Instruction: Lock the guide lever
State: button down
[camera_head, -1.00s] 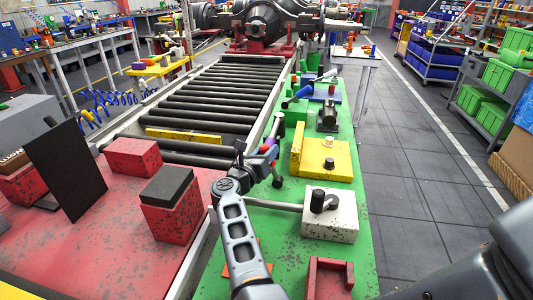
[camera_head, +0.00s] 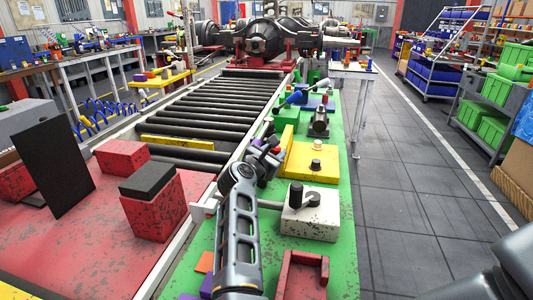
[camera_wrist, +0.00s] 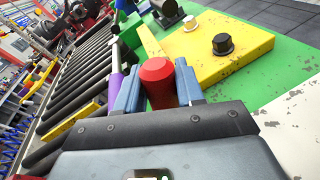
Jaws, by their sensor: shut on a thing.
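My gripper (camera_wrist: 157,88) has its two blue fingers shut on a red knob (camera_wrist: 158,72), which stands up between them in the wrist view. A purple rod (camera_wrist: 114,84) passes beside the left finger; I cannot tell whether it joins the knob. In the head view my gripper (camera_head: 264,154) is over the left edge of the green bench (camera_head: 345,190), and the knob is largely hidden. A white block (camera_head: 310,226) with a black peg and a grey rod (camera_head: 270,204) stands in front of it. The rod runs left behind my arm. I cannot tell which part is the guide lever.
A yellow plate (camera_head: 312,168) with two pegs lies beyond the white block. A red bracket (camera_head: 302,278) is near the front. The roller conveyor (camera_head: 210,107) and a red table (camera_head: 95,240) are at left. Open floor (camera_head: 430,200) lies at right.

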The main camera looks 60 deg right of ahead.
jog(key=shift+s+d+f+m, duration=0.2)
jog(key=shift+s+f+m, duration=0.1)
jog(key=shift+s+m, duration=0.25)
jog(key=shift+s+d+f+m, duration=0.2)
jog(key=shift+s+f+m, duration=0.05)
jog(key=shift+s+m, duration=0.25)
jog(key=shift+s, duration=0.1)
jog(key=c, duration=1.1)
grip_release()
jog(key=shift+o, duration=0.2)
jog(key=shift+a, duration=0.1)
jog(key=b+v, duration=0.2)
jog(key=v, duration=0.5)
jog(key=shift+a+r, duration=0.15)
jog(key=shift+a, duration=0.1)
jog(key=shift+s, duration=0.1)
